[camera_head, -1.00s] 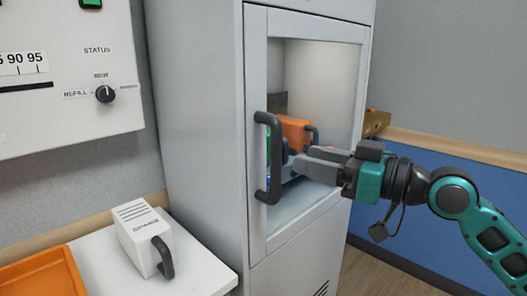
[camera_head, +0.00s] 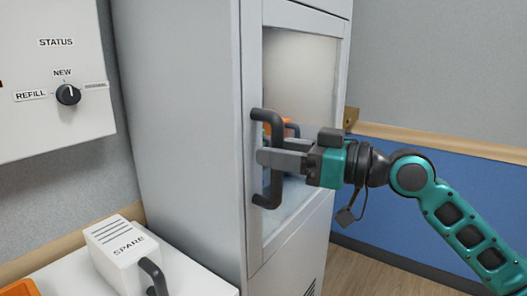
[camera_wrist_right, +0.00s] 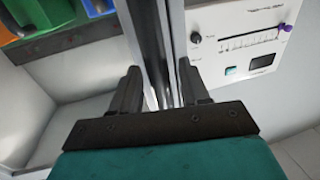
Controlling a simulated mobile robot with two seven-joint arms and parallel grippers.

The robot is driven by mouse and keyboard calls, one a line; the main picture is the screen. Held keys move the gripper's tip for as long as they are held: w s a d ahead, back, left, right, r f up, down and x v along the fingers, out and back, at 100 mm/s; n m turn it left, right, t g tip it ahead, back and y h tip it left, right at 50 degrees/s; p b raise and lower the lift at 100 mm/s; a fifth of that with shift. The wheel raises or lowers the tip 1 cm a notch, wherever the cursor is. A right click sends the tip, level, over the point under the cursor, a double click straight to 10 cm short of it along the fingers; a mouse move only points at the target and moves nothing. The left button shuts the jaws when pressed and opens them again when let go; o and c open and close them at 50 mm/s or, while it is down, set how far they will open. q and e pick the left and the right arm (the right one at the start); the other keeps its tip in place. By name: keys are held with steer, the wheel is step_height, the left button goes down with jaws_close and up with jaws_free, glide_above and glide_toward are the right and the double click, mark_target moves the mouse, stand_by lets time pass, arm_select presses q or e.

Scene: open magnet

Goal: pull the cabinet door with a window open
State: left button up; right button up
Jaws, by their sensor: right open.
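The grey cabinet's door (camera_head: 254,235) has a large window and looks shut. Its dark vertical handle (camera_head: 276,185) stands off the left side of the door. My right gripper (camera_head: 267,157) is at the middle of the handle, its grey fingers level and overlapping it in the head view. In the right wrist view the gripper (camera_wrist_right: 158,82) has its fingers apart, with a dark upright bar, seemingly the handle (camera_wrist_right: 149,40), between them. I cannot tell whether they touch it. My left gripper is not in view.
An orange item (camera_head: 285,124) shows behind the window, partly hidden. A white box marked SPARE (camera_head: 112,250) sits on a white table (camera_head: 195,275) at the lower left. A wall panel with a black knob (camera_head: 68,94) is above it. Floor is free at the right.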

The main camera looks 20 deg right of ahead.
steer(key=shift+w+a, duration=0.2)
steer(key=shift+w, duration=0.05)
jaws_close()
stand_by(0.5)
